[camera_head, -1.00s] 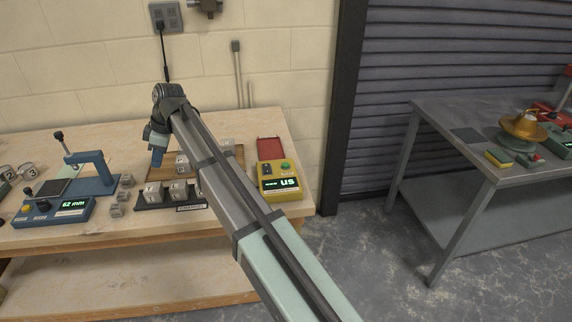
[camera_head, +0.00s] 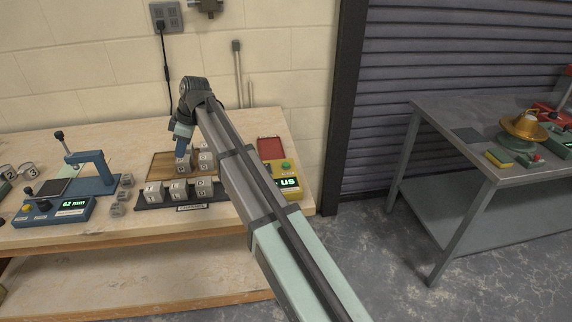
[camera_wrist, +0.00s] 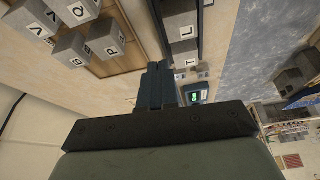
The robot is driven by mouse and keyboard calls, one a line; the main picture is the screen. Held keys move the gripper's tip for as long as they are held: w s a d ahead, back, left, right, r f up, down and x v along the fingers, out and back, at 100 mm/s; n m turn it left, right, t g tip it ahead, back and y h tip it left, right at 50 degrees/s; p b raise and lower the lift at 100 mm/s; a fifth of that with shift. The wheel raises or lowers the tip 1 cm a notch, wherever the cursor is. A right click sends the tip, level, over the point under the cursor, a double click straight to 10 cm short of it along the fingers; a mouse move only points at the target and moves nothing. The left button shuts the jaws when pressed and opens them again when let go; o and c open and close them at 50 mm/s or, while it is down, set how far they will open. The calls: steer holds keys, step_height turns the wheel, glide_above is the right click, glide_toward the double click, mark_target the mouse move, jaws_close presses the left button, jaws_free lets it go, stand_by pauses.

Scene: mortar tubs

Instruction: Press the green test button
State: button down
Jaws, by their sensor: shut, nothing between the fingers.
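The green test button (camera_head: 286,166) sits on top of a yellow tester (camera_head: 293,192) at the right end of the wooden bench. The tester has a lit display and a red panel (camera_head: 270,148) at its back. My arm covers the tester's left part. My gripper (camera_head: 181,152) is to the left of the button, over the lettered cubes, with its fingers pointing down. In the wrist view my gripper (camera_wrist: 157,68) is shut and empty. I cannot make out the green button there.
Lettered cubes (camera_head: 178,190) stand in a dark rack (camera_head: 152,205), and more sit on a wooden board (camera_head: 163,162) behind it. A blue gauge (camera_head: 70,210) reading 62 mm and loose grey cubes stand to the left. A grey table (camera_head: 440,100) stands apart at right.

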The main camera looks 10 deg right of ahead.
steer(key=d+r+m+t, duration=0.2)
steer(key=d+m+t, duration=0.5)
steer(key=d+m, duration=1.1)
steer(key=d, duration=1.5)
steer(key=shift+w+m+y, duration=0.3)
steer(key=shift+m+y, duration=0.1)
steer(key=shift+f, duration=0.1)
